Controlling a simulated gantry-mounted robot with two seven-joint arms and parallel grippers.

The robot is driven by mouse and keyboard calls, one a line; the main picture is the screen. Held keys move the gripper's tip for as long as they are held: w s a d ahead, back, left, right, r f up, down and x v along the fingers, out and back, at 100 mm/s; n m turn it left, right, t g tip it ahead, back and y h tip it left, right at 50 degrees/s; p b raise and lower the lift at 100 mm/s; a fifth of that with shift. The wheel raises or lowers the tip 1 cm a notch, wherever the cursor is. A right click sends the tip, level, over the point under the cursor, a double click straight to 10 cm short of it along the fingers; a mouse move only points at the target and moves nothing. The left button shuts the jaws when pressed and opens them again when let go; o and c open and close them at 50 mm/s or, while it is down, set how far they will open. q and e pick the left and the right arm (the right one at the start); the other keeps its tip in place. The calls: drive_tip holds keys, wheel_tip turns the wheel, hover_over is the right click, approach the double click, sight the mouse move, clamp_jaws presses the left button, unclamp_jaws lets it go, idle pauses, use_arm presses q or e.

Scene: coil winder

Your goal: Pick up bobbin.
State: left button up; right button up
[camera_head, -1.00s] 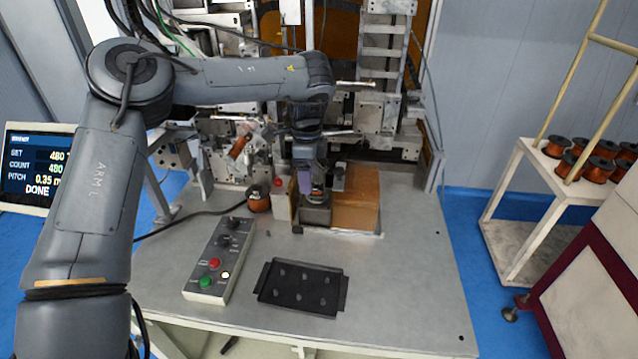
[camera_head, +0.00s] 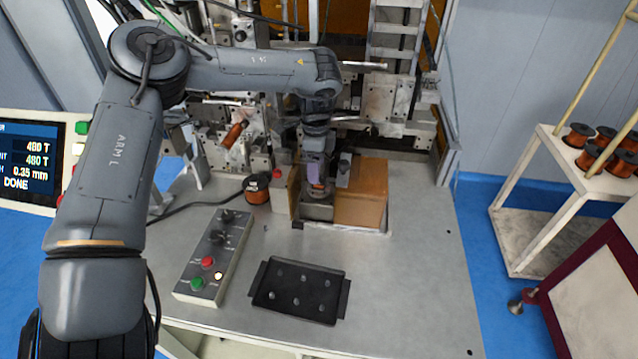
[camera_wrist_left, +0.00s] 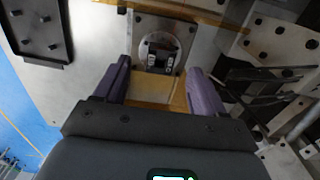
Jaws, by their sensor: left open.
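My left gripper (camera_head: 318,186) reaches down in front of the winder, over a grey block (camera_head: 318,211) beside a tan box. In the left wrist view its two purple fingers (camera_wrist_left: 158,85) are spread apart with nothing between their tips. Ahead of the tips, a round metallic piece (camera_wrist_left: 152,50) sits on a grey plate; I cannot tell if it is the bobbin. A copper-coloured wound piece (camera_head: 235,134), possibly a bobbin, is tilted on the winder left of my gripper. A copper wire spool (camera_head: 257,190) stands on the table. My right gripper is not in view.
A black tray with several pegs (camera_head: 299,289) lies on the table front, beside a button box (camera_head: 213,256). The tan box (camera_head: 361,193) stands close right of my gripper. Several copper spools (camera_head: 606,150) sit on a white cart. The table's right side is clear.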

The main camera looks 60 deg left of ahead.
use_arm(q)
drive_tip(key=shift+w+d+f, duration=0.1)
drive_tip(key=shift+w+f, duration=0.05)
drive_tip(key=shift+f, duration=1.15)
drive_tip(key=shift+w+d+f, duration=0.1)
drive_tip(key=shift+w+f, duration=0.05)
drive_tip(key=shift+f, duration=1.15)
drive_tip(key=shift+a, duration=0.1)
drive_tip(key=c, duration=1.1)
